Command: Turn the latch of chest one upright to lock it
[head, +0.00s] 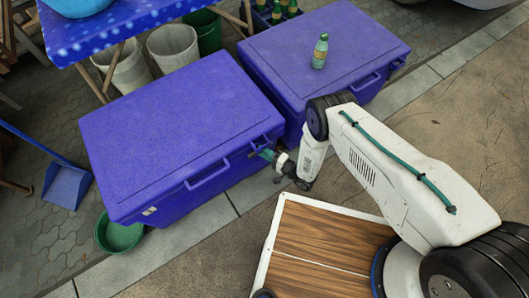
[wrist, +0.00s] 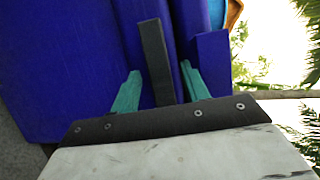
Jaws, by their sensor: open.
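A closed blue chest (head: 175,125) stands at the left in the head view, its lid flat. A second closed blue chest (head: 285,60) stands behind it to the right; I see no mark telling which is chest one. My gripper (head: 268,157) is at the front face of the left chest, near its right end. In the wrist view its two teal fingers (wrist: 160,82) are spread. A dark bar-shaped latch (wrist: 154,60) lies between them, with visible gaps on both sides. In the head view the gripper mostly hides the latch, so its tilt is unclear there.
A bottle (head: 320,51) stands on the right chest's lid. Pavement in front is clear.

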